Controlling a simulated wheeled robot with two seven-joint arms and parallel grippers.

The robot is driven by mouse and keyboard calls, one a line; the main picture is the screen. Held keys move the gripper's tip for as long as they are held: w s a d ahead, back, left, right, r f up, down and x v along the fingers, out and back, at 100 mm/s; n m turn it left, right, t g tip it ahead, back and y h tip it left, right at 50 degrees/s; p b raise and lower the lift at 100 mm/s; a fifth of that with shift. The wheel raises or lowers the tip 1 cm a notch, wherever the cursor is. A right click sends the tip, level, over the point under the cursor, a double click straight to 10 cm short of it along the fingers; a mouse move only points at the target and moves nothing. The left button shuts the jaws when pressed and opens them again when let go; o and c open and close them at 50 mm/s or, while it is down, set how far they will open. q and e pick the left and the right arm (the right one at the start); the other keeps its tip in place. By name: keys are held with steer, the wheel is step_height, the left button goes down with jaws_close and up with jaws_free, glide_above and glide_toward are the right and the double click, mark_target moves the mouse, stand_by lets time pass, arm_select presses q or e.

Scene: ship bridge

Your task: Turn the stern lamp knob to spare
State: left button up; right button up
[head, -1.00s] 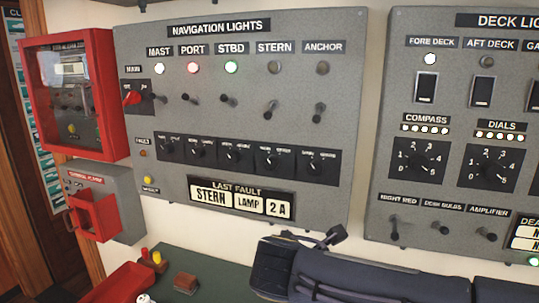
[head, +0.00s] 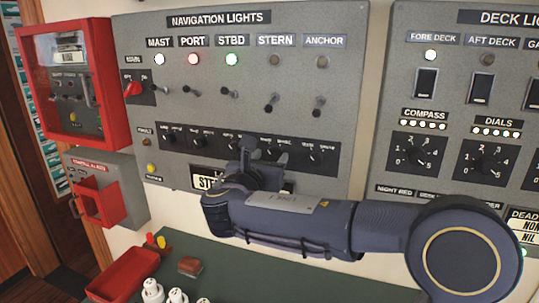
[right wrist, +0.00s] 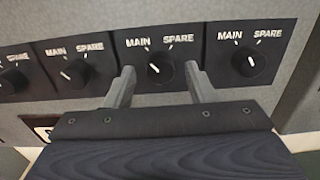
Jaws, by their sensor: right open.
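The stern lamp knob (right wrist: 160,68) is a round black knob on a dark plate marked MAIN and SPARE, second from the right in its row. Its pale pointer mark faces left, on the MAIN side. My right gripper (head: 257,152) is at the lower part of the navigation lights panel (head: 140,110). In the right wrist view its two fingers (right wrist: 159,80) are apart, one on each side of the stern knob; I cannot tell whether they touch it. In the head view the gripper largely hides this knob. My left gripper is not in view.
The anchor knob (right wrist: 237,65) is close on the right, and another knob (right wrist: 75,73) is on the left. Toggle levers, such as the stern one (head: 270,107), stick out above. A green desk (head: 225,275) with a red tray (head: 122,275) lies below.

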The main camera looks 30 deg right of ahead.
steer(key=shift+w+d, duration=0.2)
steer(key=shift+c, duration=0.2)
steer(key=c, duration=0.9)
steer(key=shift+f+m+b, duration=0.25)
steer(key=shift+m+b, duration=0.55)
steer(key=shift+b, duration=0.3)
steer(key=shift+c, duration=0.2)
steer(key=m+b, duration=0.9)
steer(key=m, duration=0.1)
steer(key=shift+a, duration=0.1)
steer(key=shift+r+m+b, duration=0.2)
steer(key=shift+m+b, duration=0.75)
steer(key=shift+m, duration=0.15)
